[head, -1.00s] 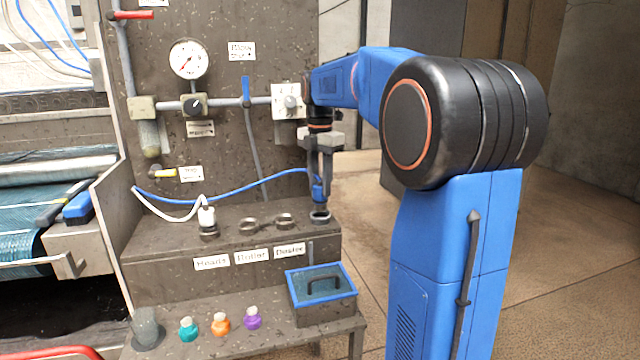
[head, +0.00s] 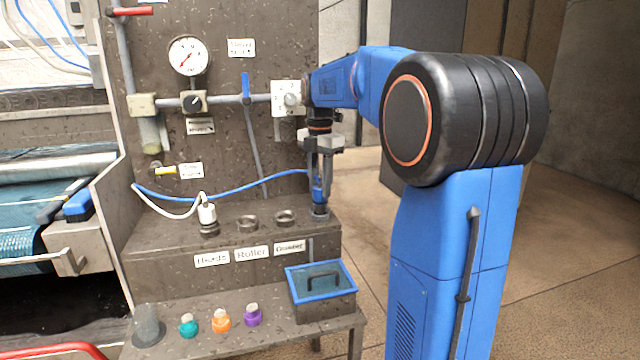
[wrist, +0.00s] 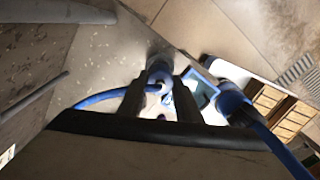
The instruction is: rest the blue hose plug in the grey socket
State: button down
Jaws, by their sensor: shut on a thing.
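My gripper (head: 320,198) points down at the right end of the machine's ledge, shut on the blue hose plug (head: 318,188). The plug is upright between the fingers, and they partly hide it. A grey ring socket (head: 320,214) is directly under it; the plug's lower end is at the ring, but I cannot tell whether it is inside. In the wrist view the plug (wrist: 159,72) shows beyond the fingertips, with its blue hose (wrist: 100,97) running left. In the head view the hose (head: 235,189) crosses the back panel to the plug.
Two empty rings (head: 247,224) (head: 285,217) and a white plug (head: 207,213) in a leftmost ring stand left along the ledge. Below are a blue-rimmed box (head: 322,296) and several small bottles (head: 221,321). A panel with gauge (head: 188,56) and pipes rises behind.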

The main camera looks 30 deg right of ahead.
jog(key=shift+f, duration=0.9)
jog(key=c, duration=1.2)
grip_release()
notch_tip(320, 180, up, 17)
jog(key=shift+r, duration=0.2)
